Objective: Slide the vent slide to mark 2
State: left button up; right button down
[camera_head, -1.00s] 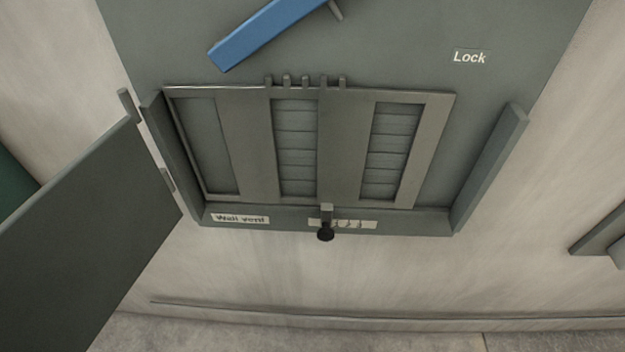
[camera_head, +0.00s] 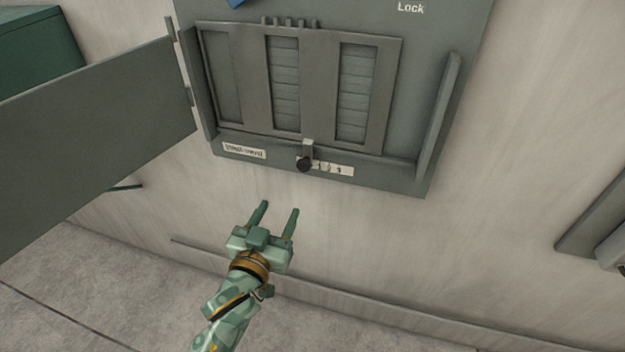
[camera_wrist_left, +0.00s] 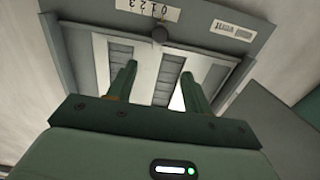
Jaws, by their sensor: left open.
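The vent slide (camera_head: 319,85) is a grey slotted panel in a frame on the wall panel. Its black knob (camera_head: 304,164) hangs at the lower edge, over the left part of the white number scale (camera_head: 333,169); the digit behind it is hidden. In the left wrist view the knob (camera_wrist_left: 160,34) stands beside the scale (camera_wrist_left: 150,10), which reads 0 1 2 3. My left gripper (camera_head: 279,212) is open and empty, below the knob and apart from it. Its fingers point up toward the vent. My right gripper is not in view.
An open grey door (camera_head: 100,130) swings out at the left of the vent. A "Wall vent" label (camera_head: 244,150) is left of the scale. Side flange (camera_head: 440,115) stands at the right. A grey fixture (camera_head: 600,225) is on the right wall. The wall below the vent is clear.

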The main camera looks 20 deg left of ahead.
pick_arm(q)
send_near(303, 166)
jog(key=w+b, duration=0.2)
jog(key=w, duration=0.7)
jog(key=shift+w+d+b, duration=0.15)
jog(key=shift+w+b, duration=0.1)
jog(key=shift+b, duration=0.15)
jog(key=shift+w, duration=0.65)
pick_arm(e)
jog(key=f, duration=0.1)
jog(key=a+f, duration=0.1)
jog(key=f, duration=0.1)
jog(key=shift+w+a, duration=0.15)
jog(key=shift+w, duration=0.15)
